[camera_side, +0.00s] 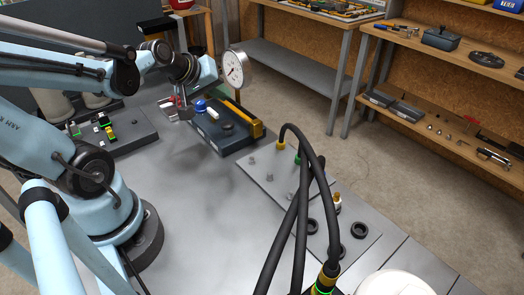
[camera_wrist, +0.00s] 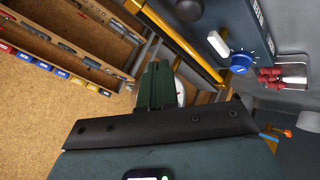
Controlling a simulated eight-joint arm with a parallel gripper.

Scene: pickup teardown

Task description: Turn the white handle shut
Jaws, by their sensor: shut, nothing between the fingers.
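The white handle (camera_side: 213,113) is a small white lever on the dark blue box (camera_side: 228,140). In the wrist view the handle (camera_wrist: 218,43) stands out from the box face, at upper right, close to a blue knob (camera_wrist: 241,63). The blue knob also shows in the side view (camera_side: 201,106). My gripper (camera_wrist: 157,68), dark green, is shut and empty in the wrist view, left of the handle and apart from it. In the side view my wrist is above the box, and the fingertips cannot be made out clearly near the gauge.
A round white gauge (camera_side: 235,68) stands close to my wrist. A yellow bar (camera_side: 243,118) runs along the box. A red-and-metal fitting (camera_wrist: 283,76) is beside the knob. Black hoses (camera_side: 304,180) arch over a grey plate (camera_side: 262,180). Shelving stands behind. Bare table lies in front.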

